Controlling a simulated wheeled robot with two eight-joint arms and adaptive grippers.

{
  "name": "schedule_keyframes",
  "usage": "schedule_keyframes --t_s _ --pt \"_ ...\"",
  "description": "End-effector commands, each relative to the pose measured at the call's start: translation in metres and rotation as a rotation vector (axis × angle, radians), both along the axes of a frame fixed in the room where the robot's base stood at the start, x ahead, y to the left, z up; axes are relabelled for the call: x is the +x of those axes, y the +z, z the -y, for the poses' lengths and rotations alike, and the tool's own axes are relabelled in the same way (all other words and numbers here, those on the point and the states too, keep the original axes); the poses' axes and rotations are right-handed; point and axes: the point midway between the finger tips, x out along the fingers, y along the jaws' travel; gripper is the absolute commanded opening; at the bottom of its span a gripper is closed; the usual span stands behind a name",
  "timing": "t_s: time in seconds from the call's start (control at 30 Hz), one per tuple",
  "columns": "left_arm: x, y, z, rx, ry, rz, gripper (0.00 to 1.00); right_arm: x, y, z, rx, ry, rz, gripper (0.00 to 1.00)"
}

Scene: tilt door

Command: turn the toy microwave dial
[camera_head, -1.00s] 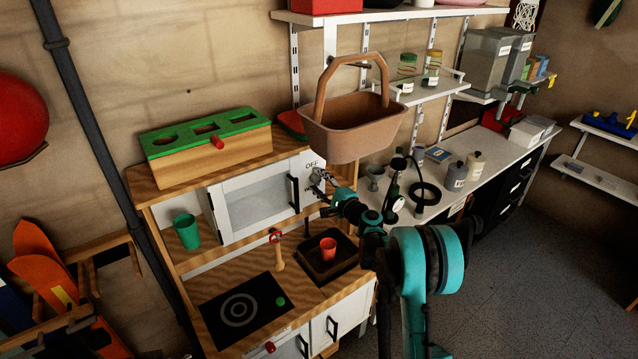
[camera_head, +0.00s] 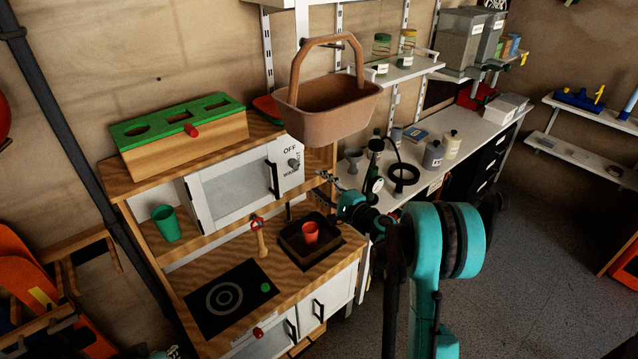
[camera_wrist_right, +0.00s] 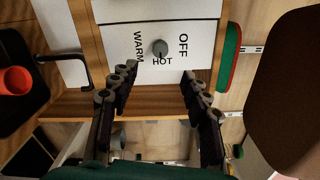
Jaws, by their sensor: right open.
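The toy microwave (camera_head: 228,190) is a white box with a grey window and dark handle, set in a wooden play kitchen. Its grey round dial (camera_head: 293,163) sits on the right of its front, by the printed OFF label. In the right wrist view the dial (camera_wrist_right: 159,48) is between WARM and OFF, above HOT; its dark mark appears to face HOT. My right gripper (camera_head: 326,184) is right of and below the dial, apart from it. In the wrist view its open, empty fingers (camera_wrist_right: 158,76) stand either side of the HOT label, short of the dial. My left gripper is not in view.
A brown basket (camera_head: 325,122) hangs just above and right of the microwave. A green-topped shape box (camera_head: 180,139) stands on top of the kitchen. A red cup (camera_head: 310,233) is in the dark sink below. A white bench (camera_head: 470,150) with bottles is on the right.

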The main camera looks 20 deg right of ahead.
Motion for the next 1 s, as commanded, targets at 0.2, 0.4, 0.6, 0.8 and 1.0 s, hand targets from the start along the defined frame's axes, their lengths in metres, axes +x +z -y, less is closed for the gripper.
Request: schedule_keyframes --t_s 0.2,0.4,0.6,0.8,1.0 --pt "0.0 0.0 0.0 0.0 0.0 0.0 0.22 0.0 0.0 0.0 0.0 0.0 0.0 0.47" --pt "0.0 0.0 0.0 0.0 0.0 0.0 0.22 -0.009 0.011 -0.022 -0.089 0.034 -0.025 0.47" --pt "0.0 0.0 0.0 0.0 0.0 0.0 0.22 -0.059 0.033 -0.084 -0.406 0.154 -0.108 0.47" --pt "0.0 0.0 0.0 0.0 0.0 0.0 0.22 -0.139 0.036 -0.128 -0.769 0.293 -0.188 0.47" --pt "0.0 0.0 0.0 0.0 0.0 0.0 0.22 -0.23 0.022 -0.142 -1.136 0.427 -0.255 0.47"
